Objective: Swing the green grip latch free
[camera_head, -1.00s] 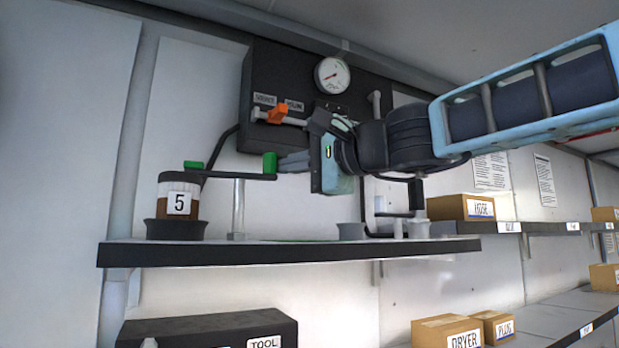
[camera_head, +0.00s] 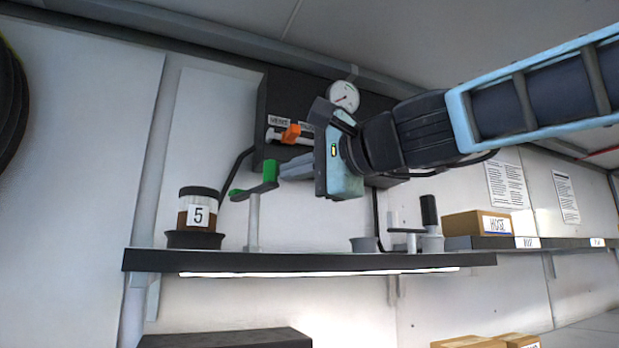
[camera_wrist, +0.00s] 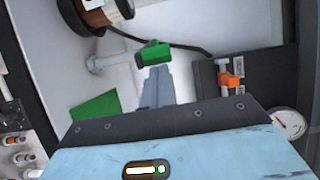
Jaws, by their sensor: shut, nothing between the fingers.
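The green grip (camera_head: 270,170) of the latch stands upright on a dark arm above a grey post (camera_head: 253,220). The arm's other end shows green (camera_head: 237,193), just right of the brown canister marked 5 (camera_head: 197,212). My gripper (camera_head: 284,170) is shut and empty. Its fingertips are at the right side of the green grip; I cannot tell whether they touch. In the wrist view the grip (camera_wrist: 155,53) lies just beyond the fingertips (camera_wrist: 157,72). A flat green piece (camera_wrist: 96,108) shows left of the fingers there; I cannot tell what it belongs to.
A dark wall box carries an orange lever (camera_head: 291,133) and a round gauge (camera_head: 344,96), close behind my gripper. A black-handled crank (camera_head: 429,210) and a grey cup (camera_head: 364,244) stand on the shelf (camera_head: 310,261). A box (camera_head: 476,223) sits at right.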

